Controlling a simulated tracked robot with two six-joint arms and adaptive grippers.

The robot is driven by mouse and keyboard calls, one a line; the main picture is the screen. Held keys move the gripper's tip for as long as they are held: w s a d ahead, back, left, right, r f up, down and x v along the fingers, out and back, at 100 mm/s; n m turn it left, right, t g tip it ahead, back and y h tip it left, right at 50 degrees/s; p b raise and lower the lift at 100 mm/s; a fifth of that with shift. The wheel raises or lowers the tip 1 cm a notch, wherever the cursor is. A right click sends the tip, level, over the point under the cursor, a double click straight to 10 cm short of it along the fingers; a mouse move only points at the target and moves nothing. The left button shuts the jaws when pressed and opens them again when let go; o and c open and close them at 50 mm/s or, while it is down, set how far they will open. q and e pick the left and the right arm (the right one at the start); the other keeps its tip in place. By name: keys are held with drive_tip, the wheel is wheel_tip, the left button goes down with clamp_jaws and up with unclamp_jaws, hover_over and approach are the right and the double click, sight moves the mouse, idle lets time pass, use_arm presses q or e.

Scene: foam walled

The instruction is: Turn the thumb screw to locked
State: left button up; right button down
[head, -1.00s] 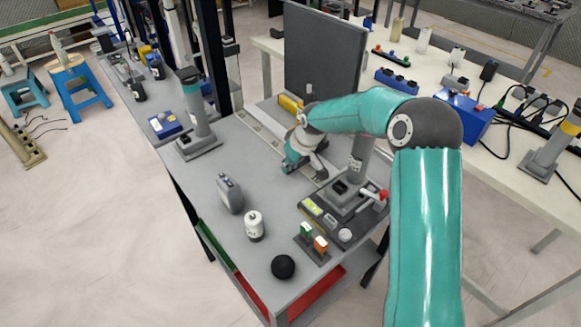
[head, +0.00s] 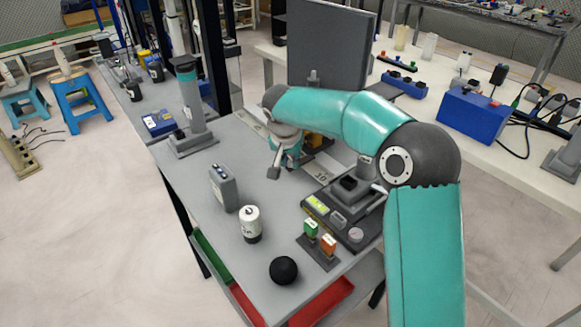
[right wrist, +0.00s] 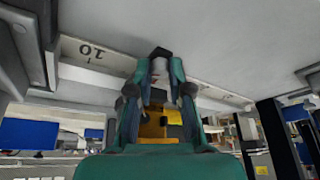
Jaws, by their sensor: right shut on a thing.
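My right gripper (head: 276,168) reaches low over the grey workbench, beside the white ruler strip (head: 322,177). In the right wrist view its fingers (right wrist: 160,62) are close together at the tips, around a small dark thing (right wrist: 160,52). I cannot tell whether that is the thumb screw; the fingers hide most of it. A yellow block (head: 316,141) stands just behind the gripper near the strip. It also shows between the finger links in the right wrist view (right wrist: 160,126). My left gripper is out of view.
A dark panel (head: 330,45) rises behind. The bench's left front is clear.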

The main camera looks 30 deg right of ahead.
drive_tip(key=m, duration=0.3)
drive_tip(key=shift+w+a+g+h, duration=0.15)
drive_tip(key=shift+g+h, duration=0.15)
drive_tip(key=shift+g, duration=0.1)
drive_tip(key=m+g, duration=0.1)
drive_tip(key=m, duration=0.1)
drive_tip(key=shift+w+r+m+p, duration=0.1)
drive_tip(key=shift+m+p, duration=0.2)
drive_tip(key=m+g+p, duration=0.1)
drive_tip(key=m+p, duration=0.1)
drive_tip(key=m, duration=0.1)
drive_tip(key=shift+w, duration=0.1)
drive_tip(key=shift+w+m+g+p, duration=0.1)
drive_tip(key=shift+m+g+p, duration=0.6)
drive_tip(key=shift+m+p, duration=0.5)
drive_tip(key=shift+m, duration=0.4)
drive_tip(key=c, duration=1.1)
unclamp_jaws()
drive_tip(key=shift+v, duration=3.6)
